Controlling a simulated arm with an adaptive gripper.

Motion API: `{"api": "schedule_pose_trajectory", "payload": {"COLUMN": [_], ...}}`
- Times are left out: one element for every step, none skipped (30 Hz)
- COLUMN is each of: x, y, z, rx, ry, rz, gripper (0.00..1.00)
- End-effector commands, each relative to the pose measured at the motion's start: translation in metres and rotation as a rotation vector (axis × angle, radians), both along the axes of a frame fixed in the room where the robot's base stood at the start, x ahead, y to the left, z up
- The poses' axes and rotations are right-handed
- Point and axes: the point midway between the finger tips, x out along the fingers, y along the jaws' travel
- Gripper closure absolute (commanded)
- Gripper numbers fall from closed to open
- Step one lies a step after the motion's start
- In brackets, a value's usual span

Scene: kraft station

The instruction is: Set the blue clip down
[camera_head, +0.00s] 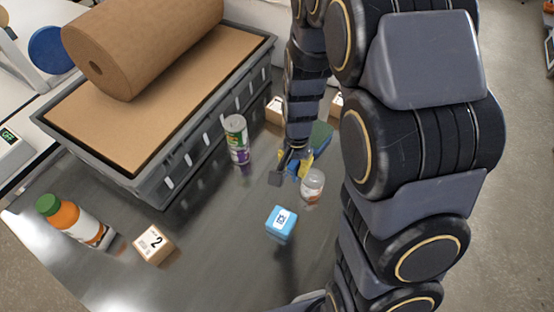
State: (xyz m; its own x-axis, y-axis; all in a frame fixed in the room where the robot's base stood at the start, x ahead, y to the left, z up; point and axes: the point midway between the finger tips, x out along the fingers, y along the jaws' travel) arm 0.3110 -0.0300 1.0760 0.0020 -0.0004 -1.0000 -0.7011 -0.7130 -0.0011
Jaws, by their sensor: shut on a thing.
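My gripper (285,173) is low over the dark tabletop in the middle of the view, pointing down, and shut. A small patch of blue, the blue clip (293,165), shows at its fingers, mostly hidden by the gripper. Whether the clip touches the table is too small to tell.
A blue cube (281,222) is in front. A can (237,140), a grey crate (150,188), a numbered box (153,244) and an orange bottle (70,218) are left.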

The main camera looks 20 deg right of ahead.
Motion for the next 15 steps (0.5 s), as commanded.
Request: {"api": "schedule_pose_trajectory", "payload": {"x": [-0.003, -0.004, -0.005, -0.005, -0.006, -0.006, -0.006, -0.006, -0.006, -0.006, -0.006, -0.006, -0.007, -0.008, -0.01], "y": [0.0, 0.0, 0.001, 0.001, 0.001, 0.001, 0.001, 0.001, 0.003, 0.006, 0.01, 0.016, 0.022, 0.03, 0.041], "z": [0.001, 0.001, 0.001, 0.001, 0.002, 0.002, 0.002, 0.002, 0.001, 0.002, 0.002, 0.002, 0.002, 0.002, 0.002], "rx": [0.0, 0.0, 0.0, 0.001, 0.001, 0.001, 0.0, 0.001, 0.001, 0.0, 0.001, 0.001, 0.001, 0.0, 0.001], "ry": [0.0, 0.001, 0.001, 0.002, 0.002, 0.002, 0.003, 0.002, 0.002, 0.003, 0.002, 0.004, 0.004, 0.004, 0.004], "rz": [0.0, 0.0, 0.0, 0.0, 0.0, 0.0, 0.001, 0.003, 0.011, 0.021, 0.035, 0.06, 0.084, 0.113, 0.159], "gripper": [1.0, 1.0, 1.0, 1.0, 1.0, 1.0, 1.0, 1.0, 1.0, 1.0, 1.0, 1.0, 1.0, 1.0, 1.0]}}
